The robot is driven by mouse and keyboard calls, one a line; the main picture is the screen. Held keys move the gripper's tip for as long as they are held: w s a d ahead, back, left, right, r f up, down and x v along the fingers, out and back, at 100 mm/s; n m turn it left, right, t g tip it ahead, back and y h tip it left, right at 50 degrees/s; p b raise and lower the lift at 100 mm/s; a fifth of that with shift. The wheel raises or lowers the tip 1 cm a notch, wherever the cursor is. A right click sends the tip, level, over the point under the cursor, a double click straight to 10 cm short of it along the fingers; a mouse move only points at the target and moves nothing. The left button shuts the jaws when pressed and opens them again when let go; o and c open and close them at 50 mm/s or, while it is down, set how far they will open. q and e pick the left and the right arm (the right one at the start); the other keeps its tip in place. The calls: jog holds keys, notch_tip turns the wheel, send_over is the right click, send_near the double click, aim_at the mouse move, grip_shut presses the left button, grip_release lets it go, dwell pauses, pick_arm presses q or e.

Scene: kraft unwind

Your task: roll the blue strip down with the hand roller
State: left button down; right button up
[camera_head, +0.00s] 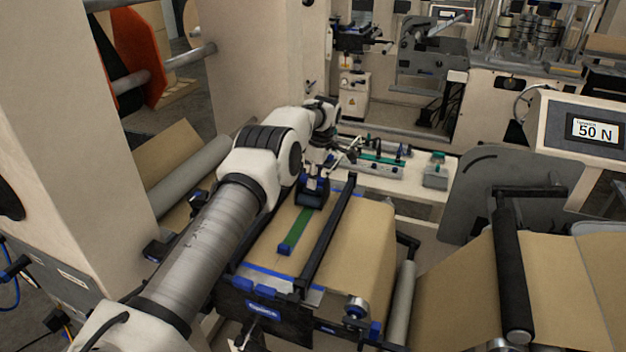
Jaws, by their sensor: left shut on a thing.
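My left arm reaches in from the lower left over the splice table. My left gripper (320,171) is shut on the hand roller (312,192), which has a dark blue body. The roller is over the far end of a green strip (299,228) on the brown kraft paper (358,232). I cannot tell whether it touches the strip. The strip's near end has a blue block (286,249). A thin blue strip (273,271) runs across the table's near edge. The gripper's fingers are small and partly hidden by the roller and wrist. My right gripper is not in view.
A black bar (328,230) runs lengthwise just right of the green strip. A 50 N display (594,131) and a black roller (511,270) stand at the right.

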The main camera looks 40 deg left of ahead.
pick_arm(q)
jog(key=shift+w+a, duration=0.1)
jog(key=shift+w, duration=0.15)
jog(key=shift+s, duration=0.5)
jog(key=shift+s+d+f, duration=0.1)
jog(key=shift+s+d, duration=0.25)
jog(key=shift+s, duration=0.4)
jog(key=shift+s+d, duration=0.3)
jog(key=shift+s, duration=0.45)
jog(key=shift+s+d, duration=0.3)
jog(key=shift+s, duration=0.65)
jog(key=shift+s+d, duration=0.3)
jog(key=shift+s, duration=0.7)
jog(key=shift+s+d, duration=0.45)
jog(key=shift+s, duration=1)
jog(key=shift+s+d, duration=0.5)
jog(key=shift+s, duration=0.95)
jog(key=shift+s+d, duration=0.45)
jog(key=shift+s, duration=1)
jog(key=shift+w+r, duration=0.1)
jog(key=shift+r, duration=0.1)
notch_tip(320, 180, up, 7)
